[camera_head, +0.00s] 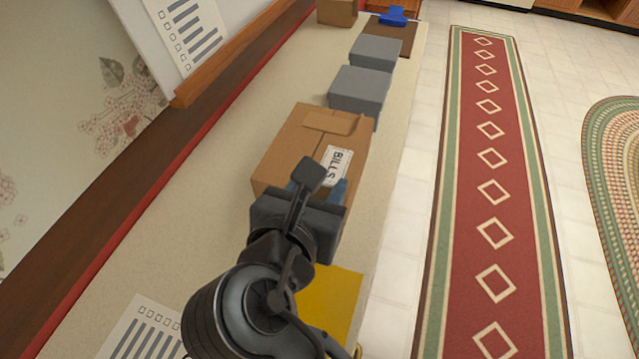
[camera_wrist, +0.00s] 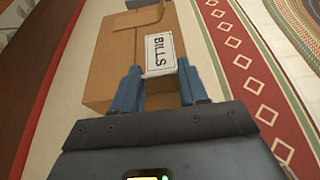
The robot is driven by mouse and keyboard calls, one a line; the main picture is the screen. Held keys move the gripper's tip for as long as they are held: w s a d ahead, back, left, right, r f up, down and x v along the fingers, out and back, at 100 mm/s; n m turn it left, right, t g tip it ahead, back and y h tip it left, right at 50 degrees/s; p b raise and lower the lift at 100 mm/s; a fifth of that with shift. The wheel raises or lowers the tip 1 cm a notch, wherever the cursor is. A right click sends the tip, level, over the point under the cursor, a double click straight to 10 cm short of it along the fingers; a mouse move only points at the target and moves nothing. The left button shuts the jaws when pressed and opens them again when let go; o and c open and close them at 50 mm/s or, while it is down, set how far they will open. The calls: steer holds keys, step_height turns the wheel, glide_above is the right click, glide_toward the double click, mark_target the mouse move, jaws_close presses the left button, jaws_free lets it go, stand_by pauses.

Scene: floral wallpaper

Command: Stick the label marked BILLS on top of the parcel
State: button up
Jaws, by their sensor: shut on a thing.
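The brown cardboard parcel (camera_head: 283,142) sits on the long beige counter, with a tape flap on its top. It fills the upper middle of the wrist view (camera_wrist: 112,62). The white label marked BILLS (camera_head: 336,164) shows over the parcel's top, near its right edge; in the wrist view the label (camera_wrist: 161,53) stands just beyond my fingertips. In the head view my gripper (camera_head: 318,188) is over the parcel's near side, partly hidden by my wrist. I cannot tell whether the label touches the parcel.
Two grey boxes (camera_head: 359,89) stand behind the parcel. A blue object (camera_head: 393,16) lies on a brown board at the far end. A yellow sheet (camera_head: 335,293) and a printed sheet (camera_head: 143,332) lie nearer. A wall ledge (camera_head: 130,155) borders the counter's left.

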steer(key=shift+f, duration=0.1)
steer(key=o, duration=1.6)
steer(key=shift+s, duration=0.1)
steer(key=p+v, duration=0.6)
steer(key=p, duration=0.1)
steer(key=shift+s+a+r+p, duration=0.15)
steer(key=shift+s+r+p, duration=0.1)
steer(key=shift+s+p, duration=0.1)
stand_by(0.3)
